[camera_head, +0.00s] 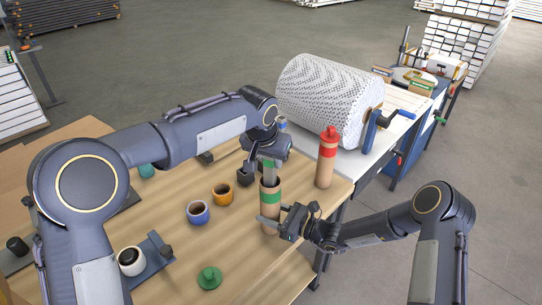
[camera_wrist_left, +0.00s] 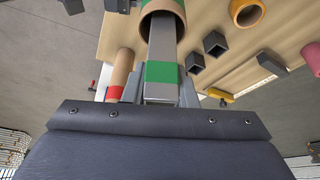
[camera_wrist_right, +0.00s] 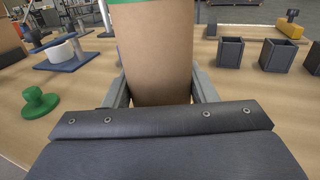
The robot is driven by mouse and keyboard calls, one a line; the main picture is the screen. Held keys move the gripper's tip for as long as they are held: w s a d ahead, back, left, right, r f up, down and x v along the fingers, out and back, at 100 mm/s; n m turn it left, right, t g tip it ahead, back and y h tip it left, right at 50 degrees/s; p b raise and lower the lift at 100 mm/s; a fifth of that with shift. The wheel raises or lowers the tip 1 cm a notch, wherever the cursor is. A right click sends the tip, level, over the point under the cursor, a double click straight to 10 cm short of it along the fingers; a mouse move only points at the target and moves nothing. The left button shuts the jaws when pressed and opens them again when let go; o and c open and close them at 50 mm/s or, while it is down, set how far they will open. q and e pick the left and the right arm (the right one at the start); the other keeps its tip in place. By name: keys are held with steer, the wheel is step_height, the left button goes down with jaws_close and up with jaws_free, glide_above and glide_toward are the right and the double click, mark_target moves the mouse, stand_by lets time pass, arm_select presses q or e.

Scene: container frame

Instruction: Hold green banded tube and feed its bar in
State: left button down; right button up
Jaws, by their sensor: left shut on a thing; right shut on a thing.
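The green banded tube (camera_head: 270,197) is brown cardboard and stands upright and open-topped near the table's right edge. My right gripper (camera_head: 275,224) is shut around its lower part, and the tube fills the jaws in the right wrist view (camera_wrist_right: 158,60). My left gripper (camera_head: 270,152) is above the tube, shut on a grey bar with a green band (camera_wrist_left: 162,72). The bar points down, and its lower end appears to be inside the tube mouth (camera_wrist_left: 163,8); how deep is hidden. A green cap with a knob (camera_head: 209,278) lies on the table, also in the right wrist view (camera_wrist_right: 38,103).
A red-capped tube (camera_head: 326,160) stands right of the green one, close to the large white roll (camera_head: 330,98). Blue (camera_head: 198,212) and orange (camera_head: 223,194) rings and dark square holders (camera_wrist_right: 277,54) are left of the tube.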

arm_select(q)
steer(key=c, duration=1.1)
jaws_free()
steer(key=v, duration=1.2)
arm_select(e)
steer(key=o, duration=1.2)
steer(key=shift+d, duration=0.1)
